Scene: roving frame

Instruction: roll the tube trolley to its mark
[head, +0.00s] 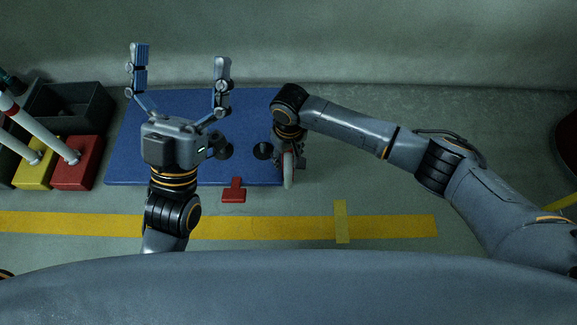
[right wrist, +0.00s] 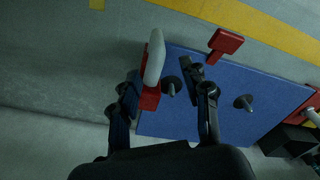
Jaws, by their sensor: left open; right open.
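My right gripper (right wrist: 162,82) is open over the right end. An upright red-and-white piece (right wrist: 154,57) shows between its fingers, nearer the left one; I cannot tell if they touch. A short yellow cross strip (head: 341,222), apparently the mark, lies to the right.
A yellow floor line (head: 300,227) runs across the front. At the left stand dark open crates (head: 85,98), a red box (head: 88,150) and a yellow box (head: 36,173) with pale rods. A wall closes the back.

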